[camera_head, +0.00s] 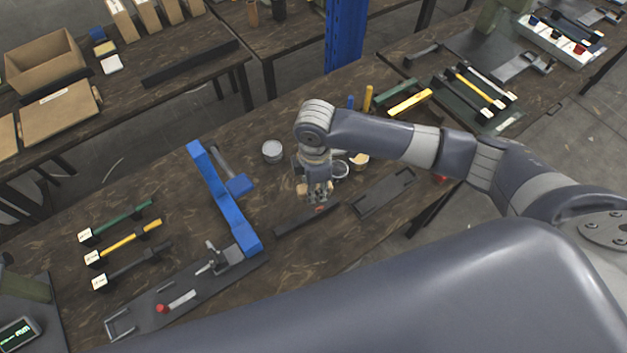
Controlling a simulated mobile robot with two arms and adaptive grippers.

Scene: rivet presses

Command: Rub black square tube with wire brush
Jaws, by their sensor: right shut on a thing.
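The black square tube (292,223) lies on the dark wooden table, below my right gripper in the picture. My right gripper (319,196) points down over the tube's right part and is shut on the wire brush (302,189). Only a small tan piece of the brush shows beside the fingers; the rest is hidden. I cannot tell whether the brush touches the tube. My left gripper is not in view.
A blue frame (222,200) stands left of the tube, beside a dark plate with a toggle clamp (216,257). A dark tray (385,193) lies to the right. Round tins (272,151) stand behind. Several long-handled tools (124,242) lie at the left.

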